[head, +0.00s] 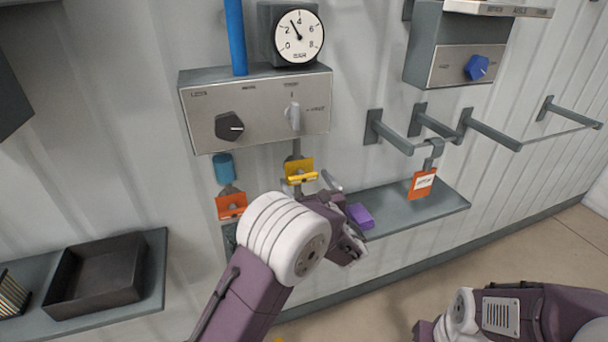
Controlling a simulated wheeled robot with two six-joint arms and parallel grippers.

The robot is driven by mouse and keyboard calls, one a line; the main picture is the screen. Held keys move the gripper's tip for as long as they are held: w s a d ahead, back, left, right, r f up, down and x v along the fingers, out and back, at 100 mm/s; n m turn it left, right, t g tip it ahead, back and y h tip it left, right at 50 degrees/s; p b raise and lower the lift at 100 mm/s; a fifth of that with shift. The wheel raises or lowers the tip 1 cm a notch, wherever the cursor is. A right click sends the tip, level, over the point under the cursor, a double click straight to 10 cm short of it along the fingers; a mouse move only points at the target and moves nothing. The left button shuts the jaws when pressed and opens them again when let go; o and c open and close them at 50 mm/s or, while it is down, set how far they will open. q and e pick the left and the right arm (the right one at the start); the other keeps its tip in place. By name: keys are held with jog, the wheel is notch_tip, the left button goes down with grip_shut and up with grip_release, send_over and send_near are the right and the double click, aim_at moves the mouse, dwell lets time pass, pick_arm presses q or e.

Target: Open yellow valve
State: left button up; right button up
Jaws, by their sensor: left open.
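A yellow valve-like part (299,166) hangs on the wall below the right half of the grey control panel. It has a yellow plate and a short yellow bar across its lower edge. My left gripper (343,212) is open and empty, just below and to the right of the yellow part, apart from it in the picture. My left wrist's white joint hides the wall below the yellow part. My right arm shows at the bottom right, but its fingertips do not show.
The control panel (258,108) has a black knob and a pale switch, with a gauge (298,35) above. An orange part (231,206) hangs left of the yellow one. A shelf (440,207) holds a purple block (360,216). Hooks (490,129) jut out right, one carrying an orange tag (422,184).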

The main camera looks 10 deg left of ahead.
pick_arm(q)
jog(key=shift+w+a+r, duration=0.15)
jog(key=shift+w+a, duration=0.35)
jog(key=shift+a, duration=0.1)
jog(key=shift+w, duration=0.2)
jog(key=c, duration=1.4)
jog(key=shift+o, duration=0.2)
jog(key=shift+f+b, duration=0.25)
jog(key=shift+b, duration=0.1)
jog(key=n+b, duration=0.2)
jog(key=b, duration=0.2)
jog(key=n+b, duration=0.3)
jog(key=b, duration=0.2)
jog(key=n+b, duration=0.2)
jog(key=b, duration=0.2)
jog(key=shift+f+b, duration=0.35)
jog(key=shift+b, duration=0.05)
jog(key=n+b, duration=0.8)
jog(key=b, duration=0.3)
jog(key=shift+s+a+r, duration=0.1)
jog(key=shift+r+n+b, duration=0.2)
jog(key=shift+n+b, duration=1.3)
jog(key=shift+b, duration=0.15)
